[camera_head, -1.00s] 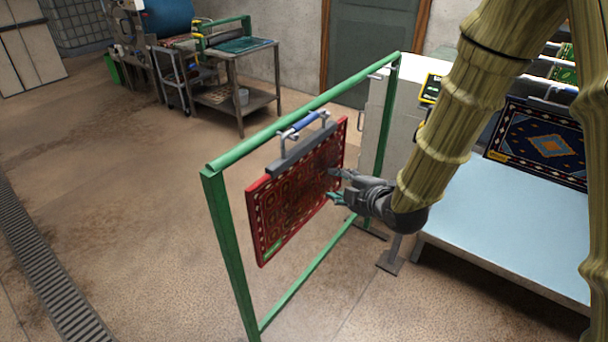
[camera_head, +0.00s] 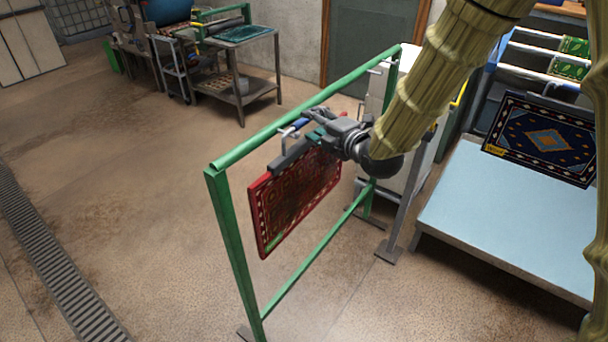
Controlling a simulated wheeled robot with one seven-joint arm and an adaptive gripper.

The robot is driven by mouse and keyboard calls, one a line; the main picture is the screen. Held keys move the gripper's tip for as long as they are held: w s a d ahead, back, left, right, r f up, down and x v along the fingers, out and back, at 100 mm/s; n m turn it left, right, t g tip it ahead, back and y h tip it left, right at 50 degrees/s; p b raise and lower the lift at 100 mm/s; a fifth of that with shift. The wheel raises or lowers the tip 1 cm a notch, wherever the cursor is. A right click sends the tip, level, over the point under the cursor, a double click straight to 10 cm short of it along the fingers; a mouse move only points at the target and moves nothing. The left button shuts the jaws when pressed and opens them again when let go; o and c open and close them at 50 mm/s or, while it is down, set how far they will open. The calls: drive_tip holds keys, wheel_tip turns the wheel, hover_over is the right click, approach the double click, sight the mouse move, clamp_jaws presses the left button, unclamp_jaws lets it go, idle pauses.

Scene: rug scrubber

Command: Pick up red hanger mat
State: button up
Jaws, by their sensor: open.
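The red hanger mat (camera_head: 290,205) hangs from the top bar of a green rack (camera_head: 262,122). It has a patterned face with dark stains. A dark grey clamp bar (camera_head: 287,156) runs along its top edge, with a blue handle (camera_head: 301,125) above it, partly hidden. My gripper (camera_head: 316,134) is at the right part of the clamp bar, close to the handle. It is open. It covers the right end of the bar and handle, and I cannot tell whether the fingers touch them.
A light blue table (camera_head: 500,215) stands at the right, with a dark blue patterned mat (camera_head: 542,138) hanging behind it. A metal cart (camera_head: 240,85) stands at the back. A floor drain (camera_head: 45,255) runs along the left. The floor left of the rack is clear.

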sight(306, 121)
drive_tip(key=shift+p+x, duration=0.9)
drive_tip(key=shift+x, duration=0.15)
drive_tip(key=shift+f+p+x, duration=0.1)
drive_tip(key=shift+p+x, duration=0.3)
drive_tip(key=shift+x, duration=0.4)
drive_tip(key=shift+f+p+x, duration=0.15)
drive_tip(key=shift+p+x, duration=0.2)
drive_tip(key=shift+x, duration=0.45)
drive_tip(key=shift+s+a, duration=0.15)
drive_tip(key=shift+s, duration=0.05)
clamp_jaws()
drive_tip(key=shift+r, duration=0.1)
